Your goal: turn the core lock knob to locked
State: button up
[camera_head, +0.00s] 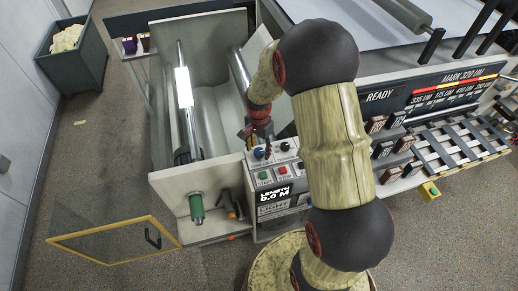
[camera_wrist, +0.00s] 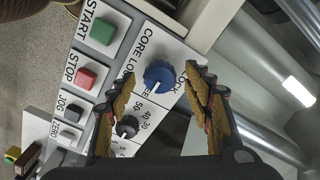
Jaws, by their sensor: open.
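The blue core lock knob (camera_wrist: 160,75) sits on the white control panel beside the printed words CORE LOCK. In the wrist view it appears between the tips of my gripper (camera_wrist: 158,77), which is open with a finger on each side. Partly hidden LOCK and FREE lettering lies around the knob. In the head view the blue knob (camera_head: 259,154) shows just below my gripper (camera_head: 248,137), at the panel's upper left.
A black dial (camera_wrist: 127,127) with numbers is close to the blue knob. Green START (camera_wrist: 103,31) and red STOP (camera_wrist: 86,77) buttons lie on the same panel. An upright grey plate and a metal roller (camera_head: 184,100) stand left of the panel. A yellow-framed door (camera_head: 120,245) stands open.

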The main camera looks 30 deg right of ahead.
jog(key=shift+c, duration=1.2)
jog(key=c, duration=0.9)
